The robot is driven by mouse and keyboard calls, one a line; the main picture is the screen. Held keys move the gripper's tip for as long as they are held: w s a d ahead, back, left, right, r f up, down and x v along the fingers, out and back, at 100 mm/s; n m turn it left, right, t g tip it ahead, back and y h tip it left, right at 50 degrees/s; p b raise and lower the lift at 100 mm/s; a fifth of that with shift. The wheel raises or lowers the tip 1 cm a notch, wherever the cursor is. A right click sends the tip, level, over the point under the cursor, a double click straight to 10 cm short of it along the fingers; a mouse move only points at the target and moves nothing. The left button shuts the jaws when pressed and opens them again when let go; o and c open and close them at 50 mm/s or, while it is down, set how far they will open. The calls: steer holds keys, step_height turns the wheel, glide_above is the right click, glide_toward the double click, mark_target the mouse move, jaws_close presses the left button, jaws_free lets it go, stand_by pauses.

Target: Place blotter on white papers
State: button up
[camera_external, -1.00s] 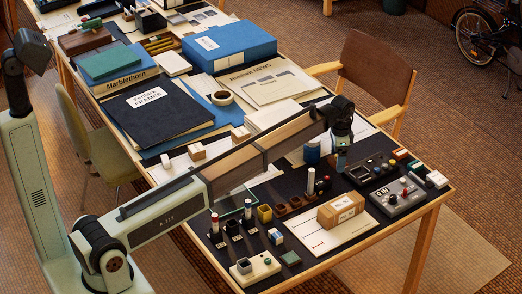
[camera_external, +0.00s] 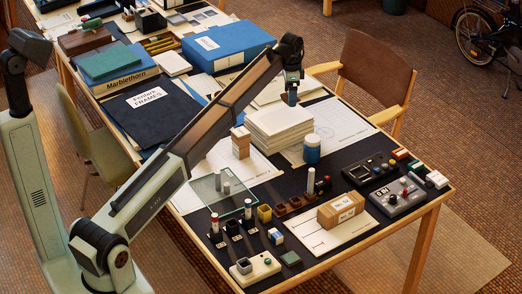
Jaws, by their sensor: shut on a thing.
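The white papers (camera_external: 280,133) are a thick, neat stack in the middle of the table. My gripper (camera_external: 291,98) points down above and beyond the back right of the stack, clear of it. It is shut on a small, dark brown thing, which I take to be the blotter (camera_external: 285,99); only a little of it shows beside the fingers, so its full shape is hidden. The top of the stack looks bare.
A blue jar with a white lid (camera_external: 312,150) stands just right of the stack. A small wooden block (camera_external: 240,143) stands to its left. A glass plate (camera_external: 222,192), a cardboard box (camera_external: 341,210) and control boxes (camera_external: 398,194) fill the front. A blue binder (camera_external: 228,45) lies behind.

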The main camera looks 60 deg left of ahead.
steer(key=r, duration=0.1)
glide_above(279, 116)
steer(key=shift+f, duration=4.75)
steer(key=shift+f, duration=0.15)
steer(key=o, duration=0.8)
step_height(279, 116, up, 12)
